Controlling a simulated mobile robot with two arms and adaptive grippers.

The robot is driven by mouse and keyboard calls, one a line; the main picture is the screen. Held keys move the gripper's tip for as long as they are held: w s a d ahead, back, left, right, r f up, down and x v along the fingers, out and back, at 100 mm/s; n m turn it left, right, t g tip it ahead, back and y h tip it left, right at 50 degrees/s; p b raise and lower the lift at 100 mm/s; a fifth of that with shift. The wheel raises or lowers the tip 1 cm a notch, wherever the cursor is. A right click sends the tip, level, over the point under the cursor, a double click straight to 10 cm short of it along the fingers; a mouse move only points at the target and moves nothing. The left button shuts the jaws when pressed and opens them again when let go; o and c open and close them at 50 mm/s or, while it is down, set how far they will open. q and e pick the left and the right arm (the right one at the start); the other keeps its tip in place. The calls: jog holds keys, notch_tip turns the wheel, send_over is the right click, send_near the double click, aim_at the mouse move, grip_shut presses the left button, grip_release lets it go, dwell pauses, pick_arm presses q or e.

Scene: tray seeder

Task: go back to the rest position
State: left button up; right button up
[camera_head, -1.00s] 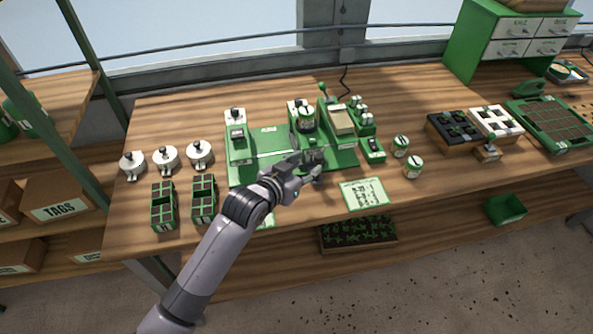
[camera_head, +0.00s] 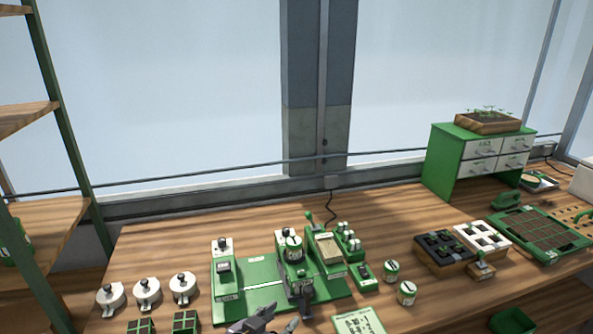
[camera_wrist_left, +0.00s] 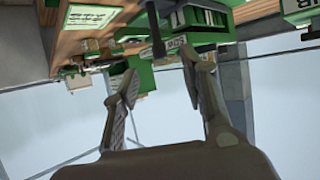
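My left gripper (camera_head: 268,322) is at the bottom edge of the head view, in front of the green seeder station (camera_head: 260,278). Most of it is cut off there. In the left wrist view its two fingers (camera_wrist_left: 153,78) stand apart with nothing held between them. Green parts of the bench equipment show beyond the fingers in that view. My right gripper is in neither view.
Three white round canisters (camera_head: 147,292) stand left of the station. Right of it are two green-and-white jars (camera_head: 407,294), dark and white tray blocks (camera_head: 482,237), a large green tray (camera_head: 541,233) and a green drawer cabinet (camera_head: 447,165). Open air lies above the bench.

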pick_arm(q)
jog(key=s+a+f+n+g+y, duration=0.1)
jog(key=s+a+f+g+y, duration=0.25)
jog(key=s, duration=0.55)
jog(key=s+a+f+n+g, duration=0.15)
jog(key=s+a+f, duration=0.25)
jog(key=s+a, duration=0.4)
jog(key=s+a+f+n+g+y, duration=0.1)
jog(key=s+a+f+g+y, duration=0.3)
jog(key=s, duration=0.6)
notch_tip(320, 180, down, 27)
jog(key=s+h+b, duration=0.2)
jog(key=s+a+f, duration=0.1)
jog(key=s+f, duration=0.7)
jog(key=s+a+f+g, duration=0.1)
jog(key=s+a+f, duration=0.1)
jog(key=s+f, duration=0.6)
jog(key=shift+s+a+f+b, duration=0.2)
jog(key=shift+a+b, duration=0.1)
jog(key=shift+b, duration=0.1)
